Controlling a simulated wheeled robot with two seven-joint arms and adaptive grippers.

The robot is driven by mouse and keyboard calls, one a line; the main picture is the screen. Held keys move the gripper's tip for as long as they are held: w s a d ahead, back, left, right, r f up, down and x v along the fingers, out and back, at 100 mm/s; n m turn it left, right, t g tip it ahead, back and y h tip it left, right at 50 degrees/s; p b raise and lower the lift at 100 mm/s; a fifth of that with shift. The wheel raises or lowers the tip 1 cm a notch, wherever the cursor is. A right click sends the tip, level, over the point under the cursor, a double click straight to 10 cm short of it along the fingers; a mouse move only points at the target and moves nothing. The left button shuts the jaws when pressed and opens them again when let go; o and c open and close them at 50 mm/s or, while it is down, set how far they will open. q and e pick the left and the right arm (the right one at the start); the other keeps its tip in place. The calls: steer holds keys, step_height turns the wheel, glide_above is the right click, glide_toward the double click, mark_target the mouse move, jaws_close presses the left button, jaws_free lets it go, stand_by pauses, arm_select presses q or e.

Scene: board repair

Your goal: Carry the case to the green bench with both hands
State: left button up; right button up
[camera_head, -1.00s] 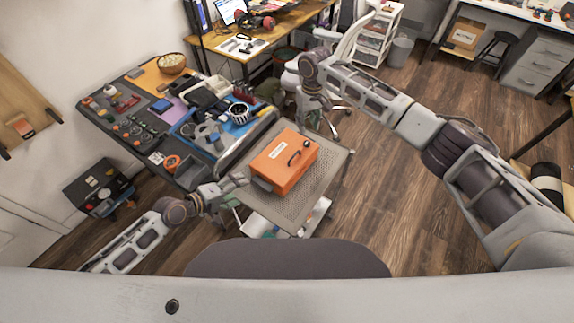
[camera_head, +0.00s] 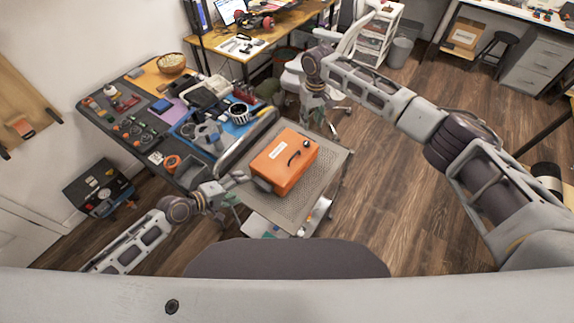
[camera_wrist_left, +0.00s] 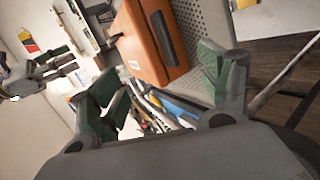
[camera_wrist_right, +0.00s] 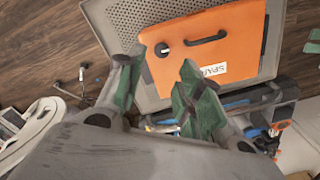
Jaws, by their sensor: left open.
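The orange case (camera_head: 284,161) lies flat on a grey perforated cart top (camera_head: 325,172), with a dark handle and a white label on its upper face. My left gripper (camera_head: 236,180) is open at the case's near left side; in the left wrist view its fingers (camera_wrist_left: 168,88) are apart, with the case (camera_wrist_left: 150,42) beyond them. My right gripper hangs beyond the case's far side, its tips hard to make out in the head view. In the right wrist view its fingers (camera_wrist_right: 157,85) are apart and empty, close to the case (camera_wrist_right: 215,48). I cannot pick out a green bench.
A dark workbench (camera_head: 140,140) crowded with tools and a bowl stands left of the cart. A wooden desk (camera_head: 270,38) and an office chair are behind. A black toolbox (camera_head: 97,187) is at the lower left. Wooden floor (camera_head: 400,200) is open to the right.

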mark_target(263, 179)
arm_select(q)
steer(key=shift+x, duration=6.25)
arm_select(e)
steer(key=shift+f, duration=6.25)
